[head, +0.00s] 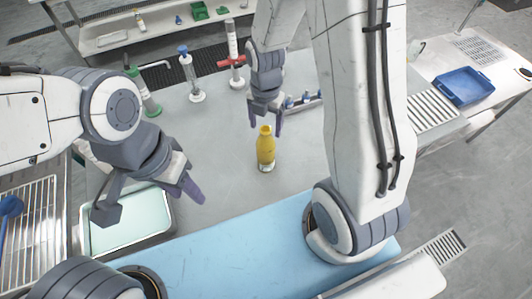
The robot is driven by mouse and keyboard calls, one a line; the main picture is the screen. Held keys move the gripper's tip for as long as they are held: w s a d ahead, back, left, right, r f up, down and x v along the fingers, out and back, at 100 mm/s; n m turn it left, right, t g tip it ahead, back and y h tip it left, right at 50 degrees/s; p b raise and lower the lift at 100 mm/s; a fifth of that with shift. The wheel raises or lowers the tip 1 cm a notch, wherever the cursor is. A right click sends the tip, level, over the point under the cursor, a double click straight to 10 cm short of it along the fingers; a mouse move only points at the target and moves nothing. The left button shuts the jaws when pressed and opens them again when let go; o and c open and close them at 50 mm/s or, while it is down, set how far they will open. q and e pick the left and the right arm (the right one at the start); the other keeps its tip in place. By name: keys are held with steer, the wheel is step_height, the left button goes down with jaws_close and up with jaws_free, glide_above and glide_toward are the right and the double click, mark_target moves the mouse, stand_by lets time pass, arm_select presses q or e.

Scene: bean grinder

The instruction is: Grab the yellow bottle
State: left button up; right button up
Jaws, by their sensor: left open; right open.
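The yellow bottle (265,150) stands upright on the grey table (222,207), near the middle of the head view. My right gripper (265,121) points down from above, open, with its fingers around or just behind the bottle's top in the picture; I cannot tell whether they touch it. My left gripper (150,207) is open and empty, to the left of the bottle and nearer to me, in front of a pale green tray.
The pale green tray (158,228) lies at the table's front left. A blue bin (463,86) sits on the right-hand bench. Table around the bottle's left is clear.

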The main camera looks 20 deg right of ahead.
mark_target(265, 144)
steer(key=shift+f, duration=1.4)
steer(key=shift+c, duration=0.3)
jaws_close()
